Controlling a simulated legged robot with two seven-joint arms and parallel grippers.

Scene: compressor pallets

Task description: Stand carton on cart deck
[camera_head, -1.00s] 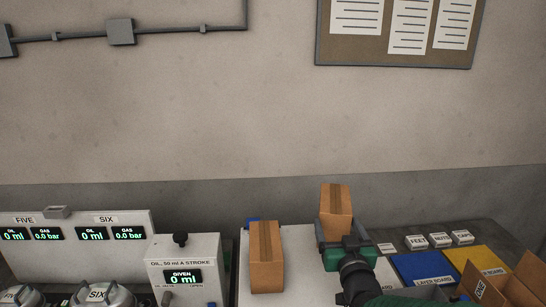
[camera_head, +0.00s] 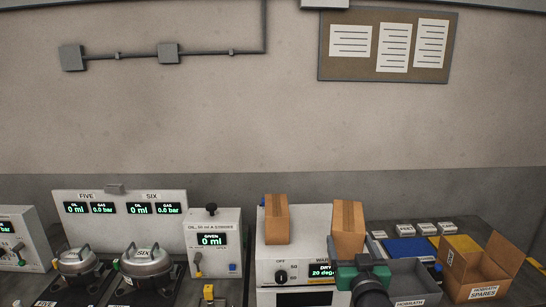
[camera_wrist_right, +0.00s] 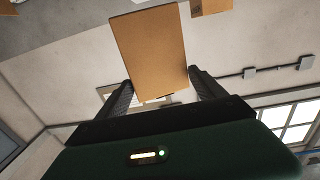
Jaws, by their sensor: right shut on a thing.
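My right gripper (camera_head: 349,256) is shut on a brown taped carton (camera_head: 347,222) and holds it upright near the right end of the white dryer top. In the right wrist view the same carton (camera_wrist_right: 150,48) sits between the two dark fingers (camera_wrist_right: 160,88). Whether its base touches anything is hidden by the gripper. A second brown carton (camera_head: 276,222) stands on the dryer top to the left. No cart deck can be made out. My left gripper is not in view.
The white dryer (camera_head: 290,252) has a knob and display on its front. A pump box (camera_head: 212,240) and pots (camera_head: 146,262) stand left. An open spares box (camera_head: 483,268), grey bin (camera_head: 410,278) and blue layer board (camera_head: 405,250) lie right.

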